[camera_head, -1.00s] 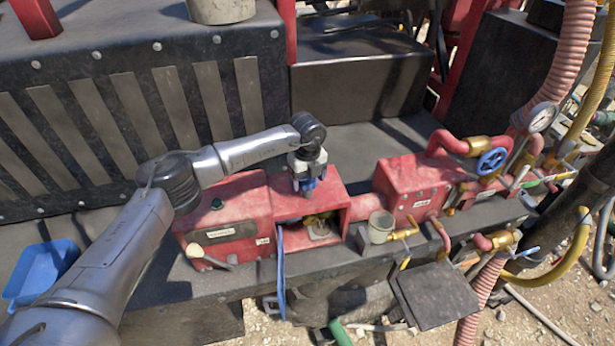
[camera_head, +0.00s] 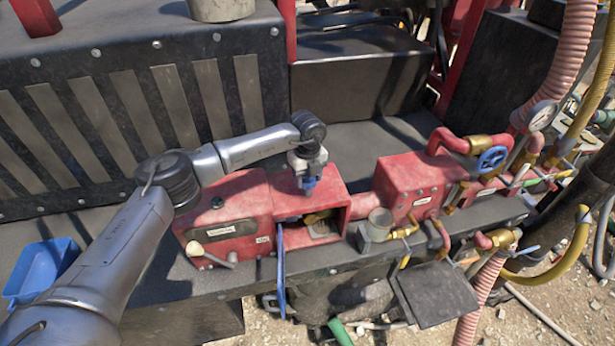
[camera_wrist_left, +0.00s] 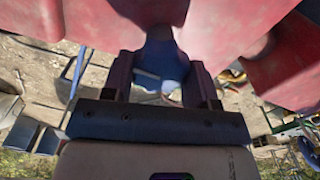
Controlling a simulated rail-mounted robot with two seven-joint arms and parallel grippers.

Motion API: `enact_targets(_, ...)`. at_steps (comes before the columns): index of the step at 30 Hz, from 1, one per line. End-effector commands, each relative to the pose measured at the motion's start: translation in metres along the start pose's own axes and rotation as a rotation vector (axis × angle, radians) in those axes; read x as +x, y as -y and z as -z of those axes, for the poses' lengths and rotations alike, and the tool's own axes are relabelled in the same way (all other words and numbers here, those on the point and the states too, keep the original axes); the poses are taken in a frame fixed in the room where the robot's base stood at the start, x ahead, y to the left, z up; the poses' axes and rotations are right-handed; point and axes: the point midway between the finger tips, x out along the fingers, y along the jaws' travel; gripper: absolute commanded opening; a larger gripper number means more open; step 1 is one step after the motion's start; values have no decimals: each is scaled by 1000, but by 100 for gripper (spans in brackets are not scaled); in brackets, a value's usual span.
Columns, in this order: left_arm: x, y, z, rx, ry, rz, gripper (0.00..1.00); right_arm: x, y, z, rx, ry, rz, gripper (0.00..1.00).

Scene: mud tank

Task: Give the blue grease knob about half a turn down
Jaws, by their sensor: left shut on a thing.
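The blue grease knob (camera_head: 309,184) is at the top of the open-fronted red housing (camera_head: 329,184), mostly covered by my left gripper (camera_head: 308,178) above it. In the left wrist view, the blue knob (camera_wrist_left: 166,68) is between the two dark fingers of my left gripper (camera_wrist_left: 160,78). The fingers are shut on it. Red metal surrounds the knob's far side. How far the knob has turned cannot be told. My right gripper is not in view.
A red box with a pale lever (camera_head: 194,249) adjoins the housing on the left. A grey cup (camera_head: 379,226), brass fittings and a blue handwheel (camera_head: 491,159) are to the right. A blue tray (camera_head: 40,268) lies at far left. A ribbed black wall stands behind.

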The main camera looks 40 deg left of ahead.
Motion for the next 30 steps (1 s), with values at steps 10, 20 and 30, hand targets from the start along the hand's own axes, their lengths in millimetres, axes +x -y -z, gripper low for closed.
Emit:
enact_targets(10, 2, 0, 0, 225, 0, 1, 30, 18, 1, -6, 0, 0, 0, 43)
enact_targets(20, 2, 0, 0, 540, 0, 1, 30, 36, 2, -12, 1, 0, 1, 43)
enact_targets(30, 1, 0, 0, 863, 0, 2, 30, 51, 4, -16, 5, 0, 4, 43)
